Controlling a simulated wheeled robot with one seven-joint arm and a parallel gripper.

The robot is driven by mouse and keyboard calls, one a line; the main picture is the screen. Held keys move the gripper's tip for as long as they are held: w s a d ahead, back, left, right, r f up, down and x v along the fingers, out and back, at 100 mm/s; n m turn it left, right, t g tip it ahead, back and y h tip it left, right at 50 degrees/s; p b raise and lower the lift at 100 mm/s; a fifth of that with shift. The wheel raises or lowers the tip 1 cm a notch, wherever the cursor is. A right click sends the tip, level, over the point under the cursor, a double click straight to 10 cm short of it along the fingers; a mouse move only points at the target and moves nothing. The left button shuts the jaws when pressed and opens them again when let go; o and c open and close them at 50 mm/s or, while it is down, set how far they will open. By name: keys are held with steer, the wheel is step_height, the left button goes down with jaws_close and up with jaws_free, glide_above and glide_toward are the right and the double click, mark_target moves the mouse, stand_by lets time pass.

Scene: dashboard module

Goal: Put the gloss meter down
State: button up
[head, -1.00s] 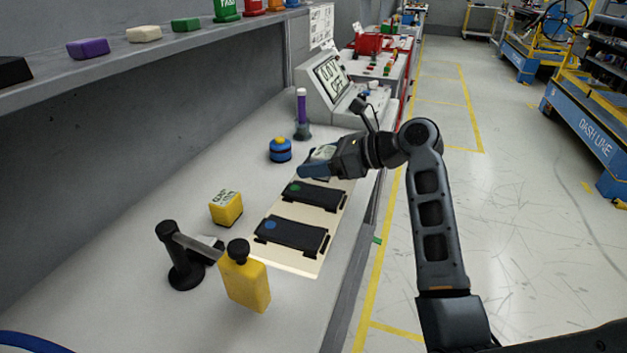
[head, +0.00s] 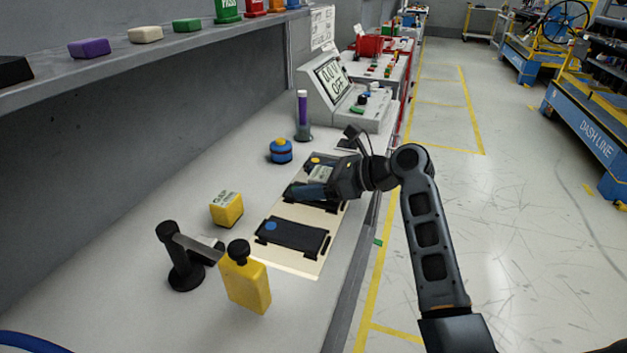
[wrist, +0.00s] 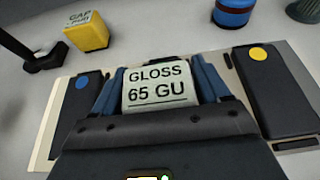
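The gloss meter (wrist: 157,86), a pale block reading "GLOSS 65 GU", sits between the blue fingers of my gripper (wrist: 157,88) in the wrist view. In the head view the gloss meter (head: 321,173) shows beside my gripper (head: 316,188). The gripper is shut on it, over the middle dark panel (head: 322,207) on a cream board (head: 284,262). Whether the meter touches that panel cannot be told. The blue-dot panel (head: 293,238) lies on the near side and the yellow-dot panel (wrist: 278,95) on the far side; both look bare.
A yellow gap gauge block (head: 227,209), a yellow bottle (head: 246,281) and a black stand (head: 182,262) are on the near left. A blue cylinder (head: 281,151) and a purple-topped tool (head: 302,115) stand farther back. A console (head: 345,100) is beyond them.

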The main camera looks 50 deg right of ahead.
steer(key=shift+o, duration=1.2)
steer(key=shift+r, duration=0.1)
steer(key=v, duration=1.2)
steer(key=shift+r, duration=0.1)
